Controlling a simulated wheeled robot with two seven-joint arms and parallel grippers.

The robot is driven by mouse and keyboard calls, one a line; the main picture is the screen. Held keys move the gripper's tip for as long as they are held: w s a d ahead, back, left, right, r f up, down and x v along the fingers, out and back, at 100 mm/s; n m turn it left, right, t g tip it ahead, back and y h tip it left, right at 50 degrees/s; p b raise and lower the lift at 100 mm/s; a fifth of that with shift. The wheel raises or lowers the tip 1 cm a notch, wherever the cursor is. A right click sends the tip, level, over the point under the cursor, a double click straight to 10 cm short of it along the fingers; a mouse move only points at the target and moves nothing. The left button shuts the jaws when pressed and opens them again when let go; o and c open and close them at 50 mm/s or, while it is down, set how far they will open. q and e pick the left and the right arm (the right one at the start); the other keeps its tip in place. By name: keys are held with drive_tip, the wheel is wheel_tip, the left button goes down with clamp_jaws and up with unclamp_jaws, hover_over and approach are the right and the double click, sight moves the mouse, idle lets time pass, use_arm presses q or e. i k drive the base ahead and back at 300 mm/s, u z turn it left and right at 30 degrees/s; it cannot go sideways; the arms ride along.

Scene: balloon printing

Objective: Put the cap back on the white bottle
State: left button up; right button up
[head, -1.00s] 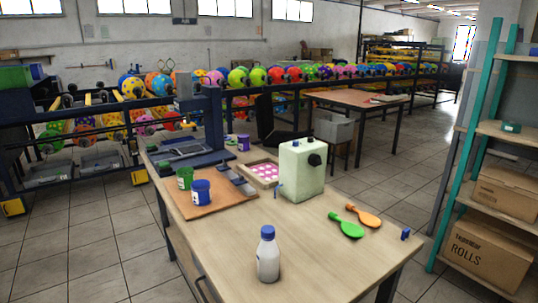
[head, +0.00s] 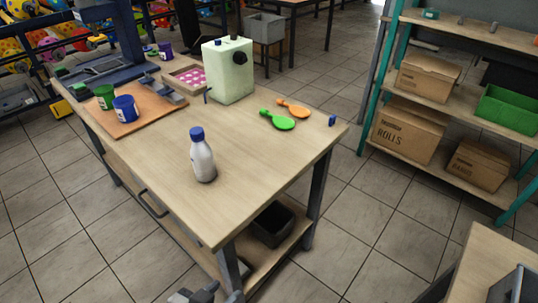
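The white bottle (head: 203,162) stands upright on the wooden table (head: 262,160), near its front. A blue cap (head: 197,133) shows on top of the bottle; how firmly it sits cannot be told. My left gripper (head: 195,294) is at the bottom edge of the head view, partly cut off, below and in front of the table and well apart from the bottle. Its finger opening is too small and cropped to read. My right gripper is not in view.
A green cup (head: 105,97) and blue cup (head: 125,108) stand on a brown board (head: 150,121). The table around the bottle is clear.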

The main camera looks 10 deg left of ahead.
sight(201, 154)
drive_tip(key=z, duration=2.5)
drive_tip(key=k, duration=1.5)
drive_tip(key=u, duration=1.9)
